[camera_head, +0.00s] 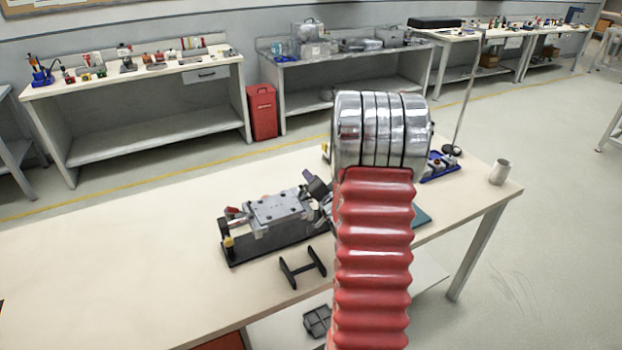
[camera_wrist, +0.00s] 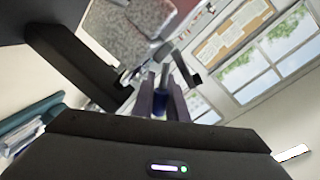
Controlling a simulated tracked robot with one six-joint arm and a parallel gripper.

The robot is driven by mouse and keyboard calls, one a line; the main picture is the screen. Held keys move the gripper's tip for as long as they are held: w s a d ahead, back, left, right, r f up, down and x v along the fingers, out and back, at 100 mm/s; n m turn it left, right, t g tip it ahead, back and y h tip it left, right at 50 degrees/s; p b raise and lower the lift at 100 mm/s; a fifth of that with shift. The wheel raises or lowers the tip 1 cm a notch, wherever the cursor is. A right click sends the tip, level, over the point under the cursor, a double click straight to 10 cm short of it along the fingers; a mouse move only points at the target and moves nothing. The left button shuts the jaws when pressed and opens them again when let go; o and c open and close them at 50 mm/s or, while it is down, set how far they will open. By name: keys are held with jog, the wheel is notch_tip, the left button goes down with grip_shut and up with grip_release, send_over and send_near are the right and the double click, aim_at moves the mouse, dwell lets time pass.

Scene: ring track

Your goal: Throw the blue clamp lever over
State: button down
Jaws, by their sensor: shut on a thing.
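The clamp fixture, a grey metal block (camera_head: 275,209) on a black base (camera_head: 240,256), stands on the pale workbench. The dark end of my gripper (camera_head: 317,187) is at the right side of this block, partly hidden by my red arm. In the wrist view, my gripper (camera_wrist: 163,96) has its two fingers close together around a blue piece, the blue clamp lever (camera_wrist: 158,106). The fingers hide most of the lever. The lever cannot be made out in the head view.
A small black stand (camera_head: 303,268) sits on the bench in front of the fixture. A thin pole (camera_head: 468,92) rises at the back. The bench's left side is clear.

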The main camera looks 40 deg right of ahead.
jog(key=shift+s+d+f, duration=0.1)
jog(key=shift+d, duration=0.05)
jog(key=c, duration=1.7)
grip_release()
jog(key=shift+c, duration=0.2)
jog(key=shift+s, duration=0.1)
